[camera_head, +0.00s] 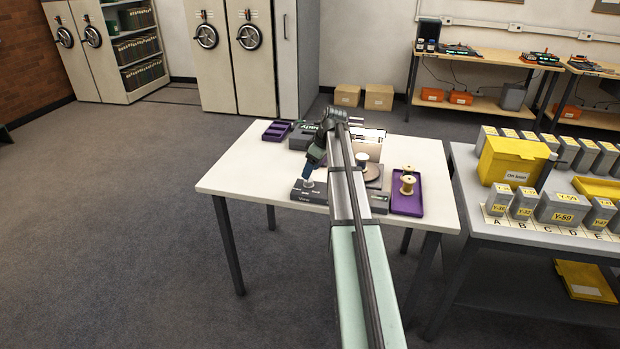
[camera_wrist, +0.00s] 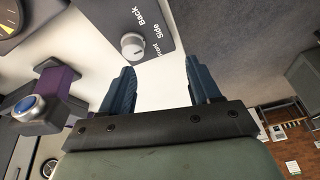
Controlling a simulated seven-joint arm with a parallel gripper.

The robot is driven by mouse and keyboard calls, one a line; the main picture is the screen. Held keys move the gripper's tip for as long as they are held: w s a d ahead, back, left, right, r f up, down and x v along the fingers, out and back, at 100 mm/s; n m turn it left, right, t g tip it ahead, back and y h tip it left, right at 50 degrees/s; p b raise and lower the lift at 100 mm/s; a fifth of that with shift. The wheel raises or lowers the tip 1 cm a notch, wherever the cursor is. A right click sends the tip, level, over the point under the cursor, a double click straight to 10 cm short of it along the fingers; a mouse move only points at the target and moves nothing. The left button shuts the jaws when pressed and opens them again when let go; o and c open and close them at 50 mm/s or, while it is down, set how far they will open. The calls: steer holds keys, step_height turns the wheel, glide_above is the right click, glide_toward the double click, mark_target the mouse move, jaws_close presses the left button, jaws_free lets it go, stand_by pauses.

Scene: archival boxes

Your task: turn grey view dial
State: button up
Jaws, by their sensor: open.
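The grey view dial (camera_wrist: 132,45) is a small round knob on a dark grey panel (camera_wrist: 115,20) in the wrist view. White labels reading Back, Side and Front stand beside it. In the head view the panel (camera_head: 307,197) lies at the front of the white table, and the dial (camera_head: 307,184) shows just below my gripper (camera_head: 309,176). In the wrist view my gripper (camera_wrist: 159,66) is open with nothing between its blue fingers. The dial appears beyond the left fingertip, not between the fingers. Whether a finger touches the panel cannot be told.
A purple tray (camera_head: 398,208) with spools (camera_head: 407,184) stands to the right on the white table (camera_head: 235,180). A white cylinder (camera_head: 362,158) stands on a round platform behind my arm. A blue-topped knob (camera_wrist: 28,107) shows at left in the wrist view. The table's left part is clear.

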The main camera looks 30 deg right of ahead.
steer(key=n, duration=0.1)
glide_toward(310, 180)
steer(key=shift+t, duration=0.3)
steer(key=x, duration=0.8)
steer(key=shift+w+a+f, duration=0.15)
steer(key=shift+w+f, duration=0.05)
steer(key=shift+f, duration=0.15)
steer(key=c, duration=1)
